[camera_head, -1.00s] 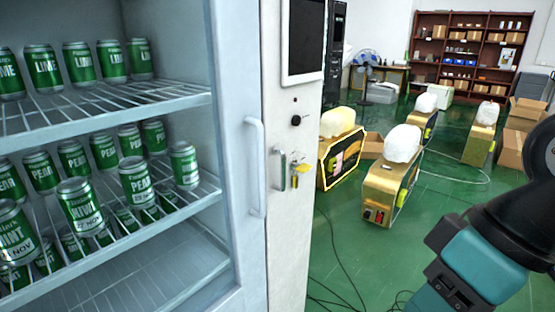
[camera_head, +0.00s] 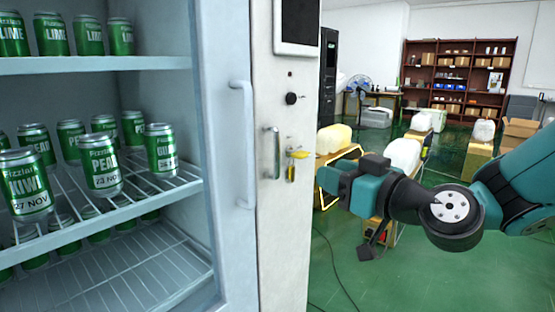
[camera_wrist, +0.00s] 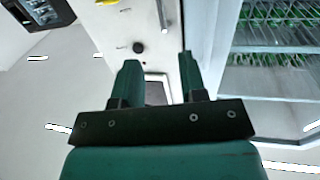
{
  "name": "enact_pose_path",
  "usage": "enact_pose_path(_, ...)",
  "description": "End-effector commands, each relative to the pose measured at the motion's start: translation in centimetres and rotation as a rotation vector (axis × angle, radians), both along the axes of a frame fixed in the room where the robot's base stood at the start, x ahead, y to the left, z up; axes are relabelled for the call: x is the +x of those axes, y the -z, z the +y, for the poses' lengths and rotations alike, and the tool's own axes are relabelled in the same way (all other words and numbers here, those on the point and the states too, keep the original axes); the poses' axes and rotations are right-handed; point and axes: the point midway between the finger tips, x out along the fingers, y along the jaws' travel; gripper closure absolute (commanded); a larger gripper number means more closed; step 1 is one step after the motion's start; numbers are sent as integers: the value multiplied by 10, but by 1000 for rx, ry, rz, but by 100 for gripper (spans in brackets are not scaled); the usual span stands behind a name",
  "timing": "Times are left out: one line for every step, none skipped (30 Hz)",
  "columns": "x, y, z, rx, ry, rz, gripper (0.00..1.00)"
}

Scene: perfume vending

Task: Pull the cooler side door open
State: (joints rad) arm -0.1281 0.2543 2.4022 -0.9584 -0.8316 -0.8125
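The cooler side door is a white narrow panel (camera_head: 283,230) right of the glass-fronted cooler, and it looks shut. It has a metal vertical handle (camera_head: 272,153), with a yellow key or latch (camera_head: 297,154) beside it. The handle also shows in the wrist view (camera_wrist: 162,14), beyond the fingertips. My gripper (camera_wrist: 158,60) is open and empty, its two teal fingers apart, pointing toward the panel. In the head view my arm's end is right of the panel, apart from the handle; the fingertips are hard to make out there.
A black knob (camera_head: 291,98) and a dark screen (camera_head: 297,20) are above the handle. The cooler's long white handle (camera_head: 243,145) is close on the left. Cans (camera_head: 102,165) stand on wire shelves. Green floor (camera_head: 420,285) is open at the right, with a loose cable near the panel.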

Motion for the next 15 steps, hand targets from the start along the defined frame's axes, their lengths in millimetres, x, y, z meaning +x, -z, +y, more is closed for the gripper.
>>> enact_pose_path(5,-5,6,-1,-5,1,61)
enact_pose_path(9,-5,10,-1,-5,2,61)
enact_pose_path(14,-6,15,-1,-5,1,61)
enact_pose_path(19,-6,19,-1,-6,3,61)
enact_pose_path(25,-6,23,-3,-5,2,61)
enact_pose_path(32,-7,30,-1,-5,2,61)
enact_pose_path(37,-7,34,-1,-5,2,61)
enact_pose_path(42,-7,39,-2,-5,2,61)
enact_pose_path(49,-6,44,-2,-5,2,61)
enact_pose_path(54,-7,49,-1,-6,2,61)
enact_pose_path(59,-6,54,-1,-5,2,61)
enact_pose_path(67,-6,60,-1,-4,2,61)
enact_pose_path(72,-6,64,-1,-5,2,61)
enact_pose_path(77,-6,69,-1,-4,2,61)
enact_pose_path(83,-5,74,-1,-4,0,61)
